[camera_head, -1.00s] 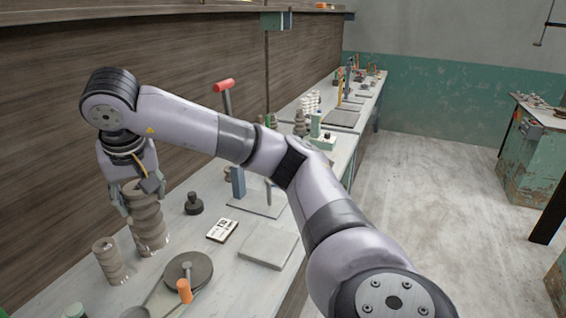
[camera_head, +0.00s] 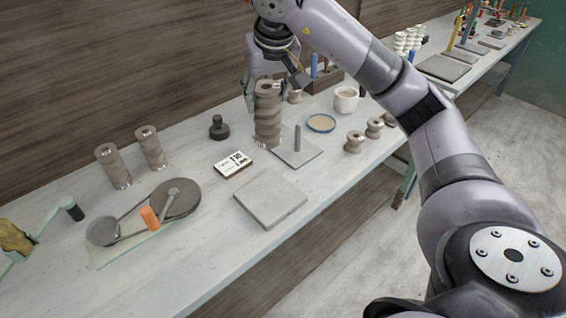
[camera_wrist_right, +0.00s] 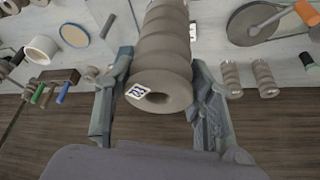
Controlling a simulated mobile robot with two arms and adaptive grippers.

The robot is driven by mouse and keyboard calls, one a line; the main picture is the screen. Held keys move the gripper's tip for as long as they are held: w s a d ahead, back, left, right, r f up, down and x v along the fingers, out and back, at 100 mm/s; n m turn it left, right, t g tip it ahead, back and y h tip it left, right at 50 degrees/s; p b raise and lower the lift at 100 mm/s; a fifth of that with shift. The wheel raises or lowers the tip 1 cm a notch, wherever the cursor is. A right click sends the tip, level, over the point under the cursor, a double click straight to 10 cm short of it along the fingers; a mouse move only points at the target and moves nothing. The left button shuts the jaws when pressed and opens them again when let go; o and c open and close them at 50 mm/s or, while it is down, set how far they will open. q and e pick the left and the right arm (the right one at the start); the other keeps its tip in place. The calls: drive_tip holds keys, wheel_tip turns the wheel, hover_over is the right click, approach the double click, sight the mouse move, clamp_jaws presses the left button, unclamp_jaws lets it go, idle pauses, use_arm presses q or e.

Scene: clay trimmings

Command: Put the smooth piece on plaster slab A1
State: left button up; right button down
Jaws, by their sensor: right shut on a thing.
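My right gripper (camera_head: 264,92) is shut on a tall grey-brown ribbed column (camera_head: 267,115), held upright beside a thin slab with a rod (camera_head: 310,152); I cannot tell whether its base touches the table. In the wrist view, the column (camera_wrist_right: 165,60) stands between the fingers (camera_wrist_right: 158,100), with a small marked tag on its end that I cannot read. A thicker plain grey plaster slab (camera_head: 270,200) lies bare at the front of the table. No A1 marking is legible on either slab. My left gripper is not in view.
Two shorter ribbed columns (camera_head: 113,168) stand at left behind a wheel device with an orange handle (camera_head: 150,217). A black knob-shaped tool (camera_head: 218,127) and a printed card (camera_head: 233,163) lie nearer. A blue-rimmed dish (camera_head: 321,123), a mug (camera_head: 346,98) and small spools (camera_head: 355,142) are at right.

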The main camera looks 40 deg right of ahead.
sight(265, 120)
drive_tip(key=f, duration=0.6)
drive_tip(key=shift+w+a+f, duration=0.1)
drive_tip(key=shift+a+f, duration=0.05)
drive_tip(key=shift+a, duration=0.2)
use_arm(q)
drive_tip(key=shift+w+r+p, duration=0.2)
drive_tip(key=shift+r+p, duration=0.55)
drive_tip(key=shift+p, duration=0.15)
use_arm(e)
wheel_tip(265, 120, down, 12)
drive_tip(key=shift+d+f, duration=0.15)
drive_tip(key=shift+d, duration=0.05)
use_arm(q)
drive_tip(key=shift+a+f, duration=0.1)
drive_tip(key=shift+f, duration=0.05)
use_arm(e)
drive_tip(key=shift+f, duration=0.1)
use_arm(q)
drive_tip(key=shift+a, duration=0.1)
use_arm(e)
drive_tip(key=c, duration=0.7)
unclamp_jaws()
drive_tip(key=shift+c, duration=0.2)
